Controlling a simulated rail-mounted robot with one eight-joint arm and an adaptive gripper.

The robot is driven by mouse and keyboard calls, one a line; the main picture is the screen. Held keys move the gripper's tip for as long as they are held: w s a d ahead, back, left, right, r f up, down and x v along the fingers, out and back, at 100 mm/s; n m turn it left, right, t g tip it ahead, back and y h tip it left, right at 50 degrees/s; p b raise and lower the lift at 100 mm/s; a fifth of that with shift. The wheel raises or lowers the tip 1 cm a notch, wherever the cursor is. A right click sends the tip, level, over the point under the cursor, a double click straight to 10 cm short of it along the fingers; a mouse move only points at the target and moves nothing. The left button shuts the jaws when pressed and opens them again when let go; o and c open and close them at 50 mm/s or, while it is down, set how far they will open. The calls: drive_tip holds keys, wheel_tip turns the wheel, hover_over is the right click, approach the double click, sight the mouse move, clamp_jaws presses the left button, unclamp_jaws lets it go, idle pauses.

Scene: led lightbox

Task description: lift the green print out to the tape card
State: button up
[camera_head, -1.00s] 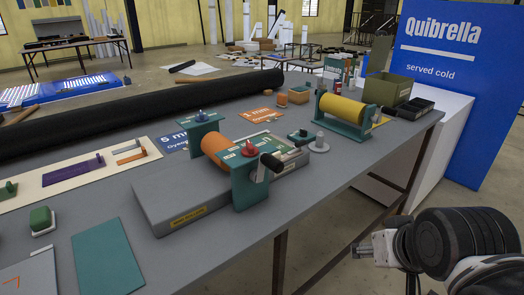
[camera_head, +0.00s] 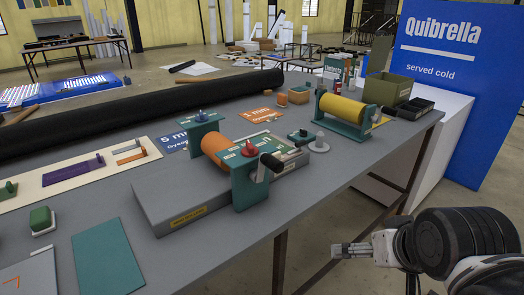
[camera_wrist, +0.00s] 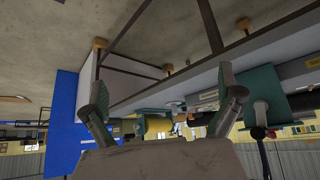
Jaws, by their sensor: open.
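A flat green sheet (camera_head: 107,256) lies on the grey table at the lower left. A small green piece with a knob (camera_head: 8,190) lies at the left end of the cream board (camera_head: 60,190); I cannot tell which is the green print. Blue (camera_head: 172,143) and orange (camera_head: 262,114) cards lie behind the orange-roll stand; I cannot tell which card is the tape card. My gripper (camera_head: 342,250) is off the table's front edge at right, far from both green pieces. In the wrist view my gripper (camera_wrist: 164,92) is open and empty.
A grey-based stand with an orange roll (camera_head: 215,147) and a stand with a yellow roll (camera_head: 340,108) fill the middle of the table. A long black roll (camera_head: 120,118) runs behind. A blue sign (camera_head: 440,90) stands at right. Table legs are left of my gripper.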

drive_tip(key=c, duration=1.7)
